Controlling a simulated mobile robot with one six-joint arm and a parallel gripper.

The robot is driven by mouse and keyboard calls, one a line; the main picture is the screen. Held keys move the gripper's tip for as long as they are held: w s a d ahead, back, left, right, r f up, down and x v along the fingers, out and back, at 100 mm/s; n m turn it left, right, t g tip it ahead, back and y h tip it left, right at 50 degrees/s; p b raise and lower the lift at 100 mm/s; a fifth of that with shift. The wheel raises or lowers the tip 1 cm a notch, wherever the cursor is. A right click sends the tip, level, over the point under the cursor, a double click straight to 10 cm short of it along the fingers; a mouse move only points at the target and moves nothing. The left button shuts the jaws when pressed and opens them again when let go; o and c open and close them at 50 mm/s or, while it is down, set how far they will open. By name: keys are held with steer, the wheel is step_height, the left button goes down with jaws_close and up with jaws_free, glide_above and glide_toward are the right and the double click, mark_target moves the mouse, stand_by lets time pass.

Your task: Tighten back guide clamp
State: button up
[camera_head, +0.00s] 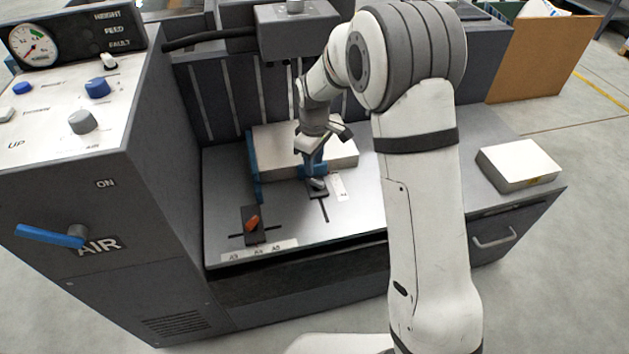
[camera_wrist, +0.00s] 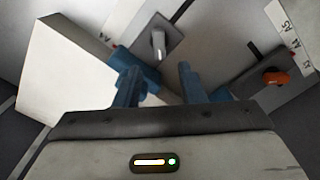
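A clamp with a grey lever (camera_head: 318,184) on a dark plate sits at the front-back slot, by a blue guide at the front of the white stack (camera_head: 335,150). By its slot it appears to be the back guide clamp, though no label confirms this. The lever also shows in the wrist view (camera_wrist: 158,44), just beyond the gap between my fingers and apart from them. My gripper (camera_wrist: 157,75) is open and empty, with its blue fingers apart. In the head view my gripper (camera_head: 314,160) is low over this clamp, and partly hides the blue guide.
A second clamp with an orange lever (camera_head: 252,223) sits on a left-right slot, front left, near a label strip (camera_head: 262,250). A blue side guide (camera_head: 254,165) stands left of the stack. The control cabinet (camera_head: 130,170) rises at left. Another white stack (camera_head: 517,163) lies at right.

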mark_target(315, 180)
step_height(315, 180, down, 6)
steer(key=shift+f+b, duration=0.1)
steer(key=shift+b, duration=0.75)
steer(key=shift+c, duration=0.2)
jaws_close()
